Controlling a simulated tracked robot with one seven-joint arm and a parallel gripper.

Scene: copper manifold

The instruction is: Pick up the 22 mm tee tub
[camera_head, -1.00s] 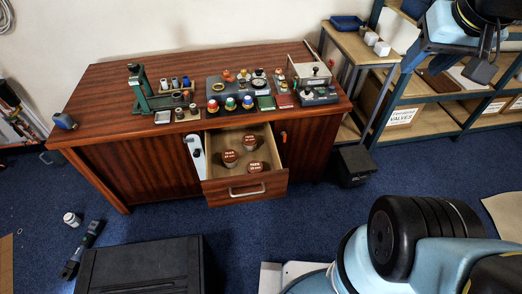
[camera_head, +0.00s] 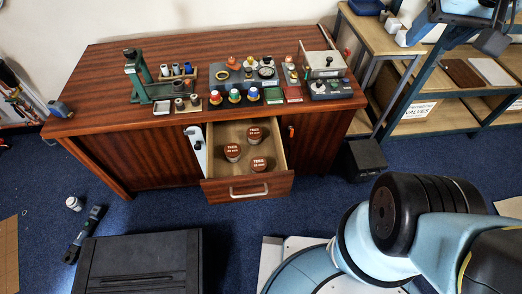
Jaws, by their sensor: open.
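Three round tubs with reddish-brown lids and white lettering stand in the open drawer (camera_head: 247,188). One is at the back right (camera_head: 255,135), one at the left (camera_head: 232,152), and one at the front right (camera_head: 259,165). The lettering seems to read "TEES" with a size, but the sizes are too small to read surely, so I cannot tell which is the 22 mm tub. Part of my arm shows at the top right and bottom right, well apart from the drawer. My gripper's fingers are not in view.
The wooden bench (camera_head: 120,85) carries several fittings, a green press (camera_head: 137,75) and small trays. A black case (camera_head: 135,262) stands on the floor in front. A black box (camera_head: 362,159) stands right of the bench. Blue carpet is free before the drawer.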

